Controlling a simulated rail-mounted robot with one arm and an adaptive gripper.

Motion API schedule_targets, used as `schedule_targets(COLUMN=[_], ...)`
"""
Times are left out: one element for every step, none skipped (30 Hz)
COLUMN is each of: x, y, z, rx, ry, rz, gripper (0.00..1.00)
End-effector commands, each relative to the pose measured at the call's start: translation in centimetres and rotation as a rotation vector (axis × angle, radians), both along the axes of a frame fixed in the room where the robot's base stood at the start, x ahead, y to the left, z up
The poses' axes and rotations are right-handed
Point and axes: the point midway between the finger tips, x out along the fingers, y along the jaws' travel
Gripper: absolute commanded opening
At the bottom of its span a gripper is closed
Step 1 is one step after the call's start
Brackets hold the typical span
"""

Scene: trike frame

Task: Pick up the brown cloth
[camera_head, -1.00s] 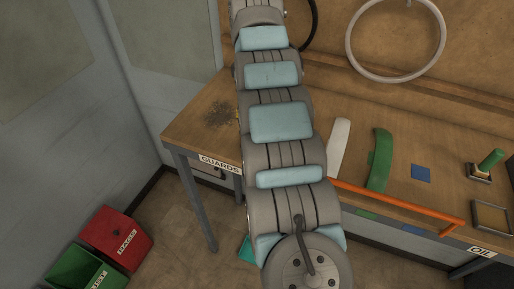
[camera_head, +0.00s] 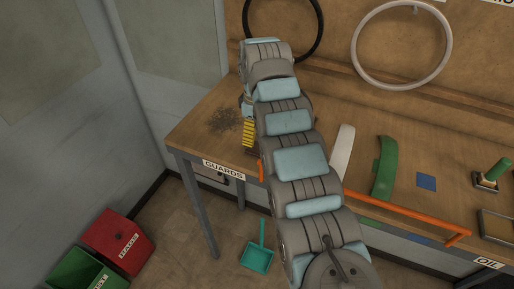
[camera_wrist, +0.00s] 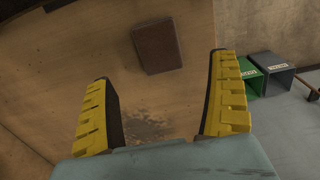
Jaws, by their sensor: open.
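A brown rectangular piece (camera_wrist: 158,46), which looks like the folded brown cloth, lies on the wooden bench top in the wrist view. It is above centre there, ahead of my fingertips. My gripper (camera_wrist: 162,68) is open, with its two yellow ridged fingers apart and nothing between them. The cloth lies beyond the gap between the fingers, not touching them. In the head view, a yellow finger (camera_head: 248,133) shows over the left end of the bench.
A dark dirt patch (camera_head: 225,120) marks the bench (camera_head: 195,135). A white curved guard (camera_head: 342,150), a green one (camera_head: 384,168) and an orange bar (camera_head: 415,220) lie to the right. A red bin (camera_head: 118,240), a green bin (camera_head: 85,270) and a teal dustpan (camera_head: 257,258) are on the floor.

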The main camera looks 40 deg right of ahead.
Motion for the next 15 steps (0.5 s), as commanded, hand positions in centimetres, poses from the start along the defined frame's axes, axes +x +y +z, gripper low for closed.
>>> schedule_targets(x=[-0.1,-0.1,-0.1,-0.1,-0.1,0.0,0.0,0.0,0.0,0.0,0.0,-0.1,-0.1,-0.1,-0.2], y=[0.0,0.1,0.1,0.1,0.1,0.1,0.1,0.1,0.1,0.0,0.0,0.0,0.0,-0.1,-0.1], z=[-0.6,-0.9,-1.2,-1.4,-1.6,-1.7,-1.8,-1.9,-2.0,-2.0,-2.1,-2.2,-2.4,-2.6,-2.9], rx=[0.003,0.004,0.003,0.003,0.003,0.002,0.002,0.001,0.001,0.001,0.001,0.001,0.001,0.001,0.001], ry=[0.003,0.004,0.003,0.003,0.003,0.002,0.002,0.002,0.002,0.002,0.002,0.002,0.002,0.002,0.002], rz=[0.000,0.000,0.000,0.001,0.001,0.001,0.001,0.000,0.000,0.000,0.000,0.000,-0.001,-0.001,-0.001], gripper=[0.90,0.90,0.90,0.90,0.90,0.90,0.90,0.90,0.90,0.90,0.90,0.90,0.90,0.90,0.90])
